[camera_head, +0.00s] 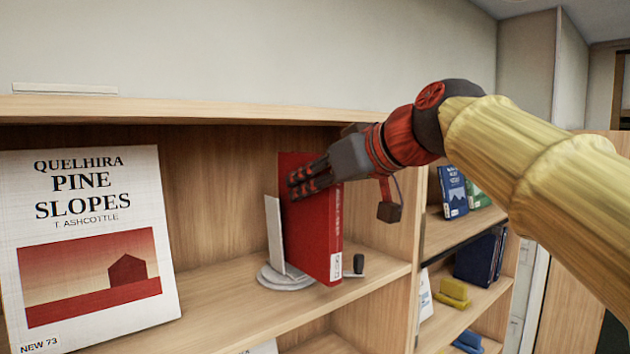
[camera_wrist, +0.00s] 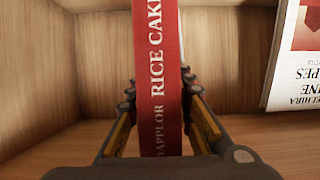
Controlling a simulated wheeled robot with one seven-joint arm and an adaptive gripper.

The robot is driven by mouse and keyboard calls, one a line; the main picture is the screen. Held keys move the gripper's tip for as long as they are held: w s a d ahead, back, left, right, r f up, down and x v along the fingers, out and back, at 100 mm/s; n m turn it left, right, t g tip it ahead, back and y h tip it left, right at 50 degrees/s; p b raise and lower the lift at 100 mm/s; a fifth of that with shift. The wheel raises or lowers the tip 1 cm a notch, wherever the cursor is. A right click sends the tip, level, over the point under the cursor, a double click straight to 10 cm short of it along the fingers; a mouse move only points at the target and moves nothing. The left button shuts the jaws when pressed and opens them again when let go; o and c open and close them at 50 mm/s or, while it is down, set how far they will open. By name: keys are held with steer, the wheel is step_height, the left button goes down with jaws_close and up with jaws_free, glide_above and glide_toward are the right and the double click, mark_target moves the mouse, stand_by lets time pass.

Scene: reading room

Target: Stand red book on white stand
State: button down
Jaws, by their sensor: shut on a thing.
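The red book (camera_head: 312,232) is upright on the wooden shelf in the head view, with a white label low on its spine. My gripper (camera_head: 308,180) is shut on its upper part. In the wrist view the book's red spine (camera_wrist: 160,70), lettered "RICE CAKE", stands between the two fingers (camera_wrist: 160,110). The white stand (camera_head: 275,237) has an upright plate and a round base, just left of and behind the book. The book's lower edge is close to the stand's base. I cannot tell whether it rests on it.
A wooden divider (camera_head: 393,230) separates shelves with blue books (camera_head: 478,254) and yellow items (camera_head: 452,292).

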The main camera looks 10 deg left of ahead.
steer(key=w+a+p, duration=0.2)
steer(key=w+a, duration=0.2)
steer(key=a, duration=0.1)
steer(key=shift+w+a+f+p, duration=0.15)
steer(key=shift+w+f+p, duration=0.1)
steer(key=shift+f+p, duration=0.1)
stand_by(0.7)
stand_by(0.4)
